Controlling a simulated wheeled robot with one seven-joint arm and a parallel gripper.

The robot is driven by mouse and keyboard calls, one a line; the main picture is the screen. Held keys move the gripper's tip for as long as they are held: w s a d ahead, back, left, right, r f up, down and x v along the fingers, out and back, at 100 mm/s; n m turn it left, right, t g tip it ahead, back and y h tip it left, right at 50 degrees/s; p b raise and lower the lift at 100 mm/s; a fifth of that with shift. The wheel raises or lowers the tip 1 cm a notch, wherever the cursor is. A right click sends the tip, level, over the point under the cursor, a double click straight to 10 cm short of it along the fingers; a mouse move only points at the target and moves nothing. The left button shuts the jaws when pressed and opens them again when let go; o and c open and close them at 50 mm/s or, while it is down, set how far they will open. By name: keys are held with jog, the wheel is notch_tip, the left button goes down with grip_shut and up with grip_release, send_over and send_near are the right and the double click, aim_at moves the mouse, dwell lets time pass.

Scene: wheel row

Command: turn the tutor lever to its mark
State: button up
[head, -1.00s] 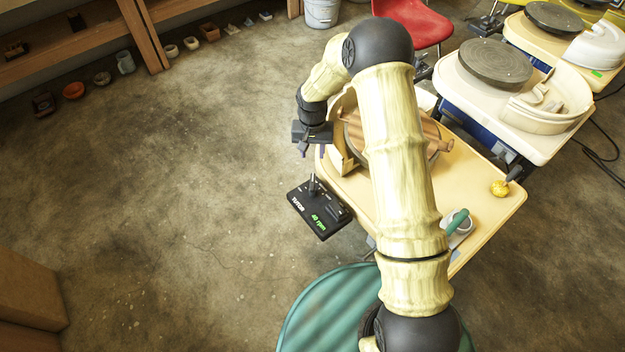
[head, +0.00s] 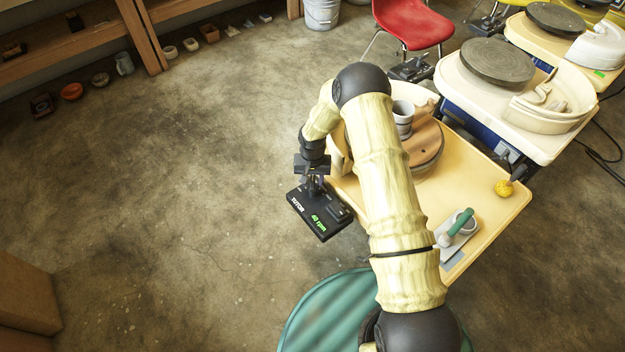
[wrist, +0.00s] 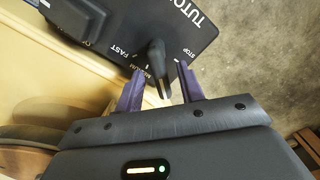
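The tutor box (head: 321,212) is a dark control box with green "40 rpm" text, beside the near-left corner of the wheel table. In the wrist view the box (wrist: 100,22) shows the words FAST, MEDIUM and STOP around the lever. The black lever (wrist: 157,58) stands between MEDIUM and STOP as seen here; its exact setting is unclear. My gripper (wrist: 159,70) is open, with one purple finger on each side of the lever. I see gaps beside the lever, so it is not clamped. In the head view my gripper (head: 313,182) hides the lever.
The table (head: 490,215) carries a wheel with a grey cup (head: 403,118), a yellow sponge (head: 503,188) and a green-handled tool (head: 458,224). A teal round thing (head: 322,305) is at the front. The floor left of the box is clear.

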grip_shut()
jog(key=shift+a+n, duration=0.1)
jog(key=shift+n, duration=0.3)
jog(key=n+p, duration=0.1)
jog(key=n, duration=0.2)
jog(key=shift+a+r+p, duration=0.1)
jog(key=shift+a+p, duration=0.2)
jog(key=shift+p, duration=0.05)
jog(key=shift+s+a+n+p, duration=0.15)
jog(key=shift+n+p, duration=0.1)
jog(key=shift+n, duration=0.8)
jog(key=shift+a+n+p, duration=0.1)
jog(key=shift+n+p, duration=0.15)
jog(key=shift+n, duration=0.8)
grip_release()
